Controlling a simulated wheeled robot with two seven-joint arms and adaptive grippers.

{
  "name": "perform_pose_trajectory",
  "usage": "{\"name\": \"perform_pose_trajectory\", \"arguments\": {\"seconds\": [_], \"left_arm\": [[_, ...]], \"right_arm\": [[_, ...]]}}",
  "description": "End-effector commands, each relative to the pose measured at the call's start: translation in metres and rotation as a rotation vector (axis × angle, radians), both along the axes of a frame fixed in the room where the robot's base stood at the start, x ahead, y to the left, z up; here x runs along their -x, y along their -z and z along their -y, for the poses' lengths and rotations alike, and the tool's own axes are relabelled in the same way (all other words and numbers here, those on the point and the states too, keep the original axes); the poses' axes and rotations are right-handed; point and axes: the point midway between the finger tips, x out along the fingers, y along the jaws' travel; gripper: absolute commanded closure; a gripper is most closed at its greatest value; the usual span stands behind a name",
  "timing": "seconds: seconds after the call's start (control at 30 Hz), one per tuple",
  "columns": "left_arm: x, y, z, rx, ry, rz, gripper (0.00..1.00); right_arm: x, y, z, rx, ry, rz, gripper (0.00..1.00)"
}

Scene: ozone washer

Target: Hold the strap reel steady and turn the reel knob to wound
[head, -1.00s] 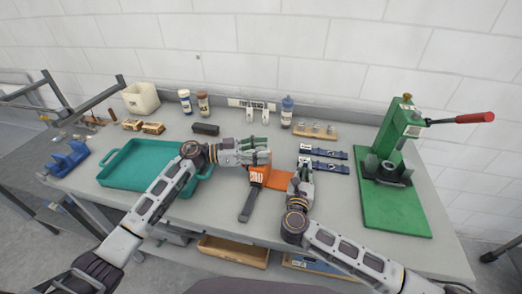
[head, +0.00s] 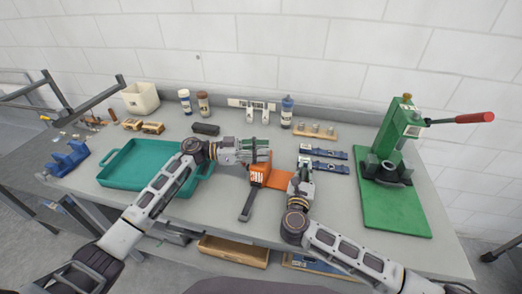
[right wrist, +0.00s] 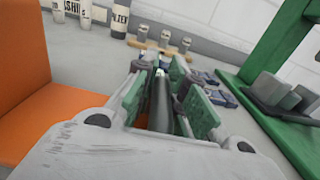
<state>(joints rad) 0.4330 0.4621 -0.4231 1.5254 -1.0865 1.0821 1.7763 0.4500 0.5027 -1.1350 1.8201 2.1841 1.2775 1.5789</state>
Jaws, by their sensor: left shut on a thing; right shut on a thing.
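The strap reel (head: 256,181) is an orange body with a white-marked label, standing on the table with a dark strap (head: 247,206) reaching toward the front edge. My left gripper (head: 263,152) is shut on the upper part of the reel, from the left. My right gripper (head: 304,166) is just right of the orange base. In the right wrist view its green-padded fingers (right wrist: 164,100) are shut on a dark, rounded bar-like part (right wrist: 161,108), which appears to be the reel knob. The orange body (right wrist: 22,75) fills the left side there. The knob's setting cannot be read.
A teal tray (head: 112,181) lies left. Two dark blue straps (head: 328,166) lie behind my right gripper. A green press (head: 398,205) with a red handle stands right. Bottles, a wooden block (head: 315,134) with metal pieces and a dark block (head: 206,129) line the back.

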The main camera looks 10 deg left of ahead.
Motion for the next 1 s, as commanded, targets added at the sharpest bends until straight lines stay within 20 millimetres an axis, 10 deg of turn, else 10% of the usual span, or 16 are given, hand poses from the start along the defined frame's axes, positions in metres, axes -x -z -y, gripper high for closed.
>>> {"name": "perform_pose_trajectory", "arguments": {"seconds": [1.0], "left_arm": [[0.0005, 0.0027, 0.0013, -0.002, 0.433, -0.003, 0.9]], "right_arm": [[0.0002, -0.0009, -0.0017, -0.002, -0.004, 0.001, 1.0]]}}
